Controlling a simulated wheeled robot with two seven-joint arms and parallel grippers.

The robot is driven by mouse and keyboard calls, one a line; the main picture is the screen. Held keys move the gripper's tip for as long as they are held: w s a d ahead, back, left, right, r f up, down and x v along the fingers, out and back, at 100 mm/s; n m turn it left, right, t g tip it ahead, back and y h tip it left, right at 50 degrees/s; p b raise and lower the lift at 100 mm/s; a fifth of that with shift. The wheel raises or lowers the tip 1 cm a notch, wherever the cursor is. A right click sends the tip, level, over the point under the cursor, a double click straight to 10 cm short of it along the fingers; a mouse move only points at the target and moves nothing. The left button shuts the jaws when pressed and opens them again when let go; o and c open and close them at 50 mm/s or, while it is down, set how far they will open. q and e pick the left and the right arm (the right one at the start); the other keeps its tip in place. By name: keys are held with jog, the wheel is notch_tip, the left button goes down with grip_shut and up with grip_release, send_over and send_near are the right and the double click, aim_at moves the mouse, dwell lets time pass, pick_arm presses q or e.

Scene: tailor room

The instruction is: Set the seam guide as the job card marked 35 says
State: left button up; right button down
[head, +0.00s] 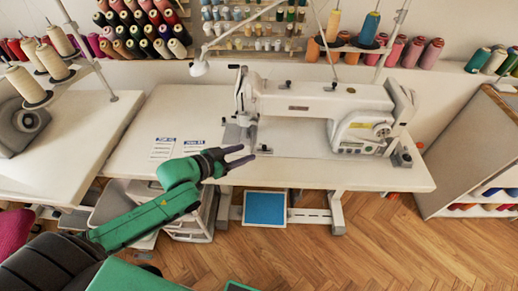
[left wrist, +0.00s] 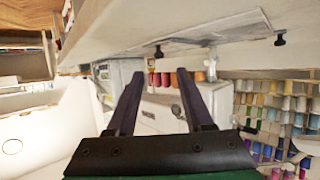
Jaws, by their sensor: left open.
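A white sewing machine (head: 320,100) stands on the white table (head: 290,175). Two printed job cards, a left card (head: 162,148) and a right card (head: 194,145), lie flat on the table left of the machine. Their print is too small to read surely, so I cannot tell which is marked 35. My left gripper (head: 248,153) is open and empty, pointing right at the table's front edge, just in front of the needle area. Its two dark fingers also show apart in the left wrist view (left wrist: 160,76). I cannot clearly make out the seam guide near the needle. My right gripper is not in view.
Thread racks (head: 250,28) line the wall behind. A second table (head: 60,140) stands at the left and a slanted board (head: 470,140) at the right. A blue-topped pedal (head: 265,208) is under the table. The table's front right is clear.

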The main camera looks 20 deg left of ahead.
aim_at(264, 147)
pick_arm(q)
jog(key=x, duration=0.7)
jog(key=shift+w+d, duration=0.15)
jog(key=shift+c, duration=0.4)
grip_shut()
dwell(0.6)
